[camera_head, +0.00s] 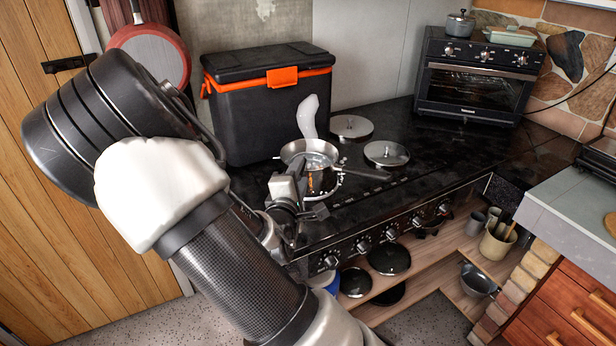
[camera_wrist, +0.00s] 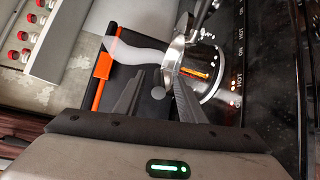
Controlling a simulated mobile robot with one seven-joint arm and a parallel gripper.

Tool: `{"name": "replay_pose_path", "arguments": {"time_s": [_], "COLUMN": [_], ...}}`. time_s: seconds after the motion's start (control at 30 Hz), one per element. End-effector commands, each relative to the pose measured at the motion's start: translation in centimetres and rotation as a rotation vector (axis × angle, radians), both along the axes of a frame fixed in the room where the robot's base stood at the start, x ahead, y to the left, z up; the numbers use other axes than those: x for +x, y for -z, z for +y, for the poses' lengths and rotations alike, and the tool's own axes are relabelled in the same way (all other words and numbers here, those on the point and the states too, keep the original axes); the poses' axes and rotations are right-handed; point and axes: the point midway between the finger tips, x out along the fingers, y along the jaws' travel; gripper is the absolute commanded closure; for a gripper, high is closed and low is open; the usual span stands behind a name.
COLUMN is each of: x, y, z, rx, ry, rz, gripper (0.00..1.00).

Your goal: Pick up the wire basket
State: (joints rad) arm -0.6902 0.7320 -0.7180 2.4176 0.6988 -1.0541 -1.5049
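I cannot make out a clear wire basket in either view. A shiny round metal vessel (camera_head: 308,150) with a dark handle toward the right sits on the black stovetop. It shows in the wrist view (camera_wrist: 205,62) just beyond the right finger, with orange glints on its side. My gripper (camera_head: 312,208) is close to the vessel on its near side, over the stove's front left part. In the wrist view its two fingers (camera_wrist: 159,76) stand apart, with a small grey round thing seen between them. I cannot tell whether a finger touches the vessel.
A black cooler box (camera_head: 265,115) with orange trim stands behind the vessel. A curved white thing (camera_head: 308,115) rises beside it. Two metal lids (camera_head: 386,153) lie to the right, and a toaster oven (camera_head: 475,78) stands at the back right. A grey pot (camera_head: 478,281) is on the low shelf.

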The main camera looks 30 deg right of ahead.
Motion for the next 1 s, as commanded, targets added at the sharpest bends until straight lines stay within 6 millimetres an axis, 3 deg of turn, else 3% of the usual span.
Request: {"name": "replay_pose_path", "arguments": {"time_s": [0.23,0.5,0.8,0.87,1.0], "x": [1.5,4.8,5.3,5.3,5.3], "y": [0.2,0.6,0.7,0.7,0.7], "z": [-1.1,-3.1,-3.3,-3.3,-3.3], "rx": [0.000,-0.001,0.000,0.000,0.000], "ry": [0.001,0.000,-0.001,-0.001,-0.001], "rz": [0.000,0.001,0.000,0.000,0.000], "gripper": [0.64,0.64,0.64,0.70,0.94]}}
